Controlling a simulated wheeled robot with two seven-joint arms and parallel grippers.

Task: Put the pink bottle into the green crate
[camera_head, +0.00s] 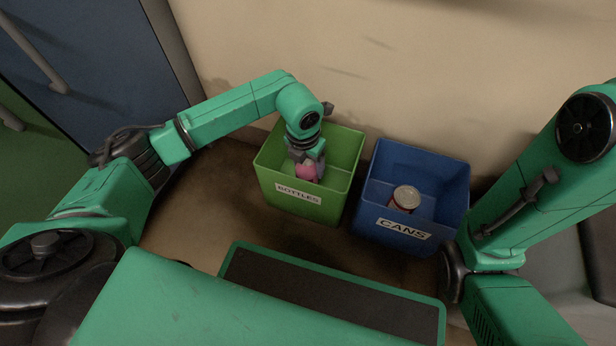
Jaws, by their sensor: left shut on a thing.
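The green crate (264,178) with a "BOTTLES" label stands near the wall, left of the blue crate. The pink bottle (306,171) is inside the outline of the green crate, below my left gripper (306,157). My left gripper points down over the crate and is shut on the pink bottle. Only a small part of the bottle shows; the crate's front wall and the gripper hide the rest. I cannot tell whether the bottle touches the crate floor. My right arm comes in from the right, but its gripper is not in view.
A blue crate (376,162) labelled "CANS" stands just right of the green one and holds a can (406,198). The beige wall (420,60) is close behind both crates. A blue door (90,60) is at the upper left.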

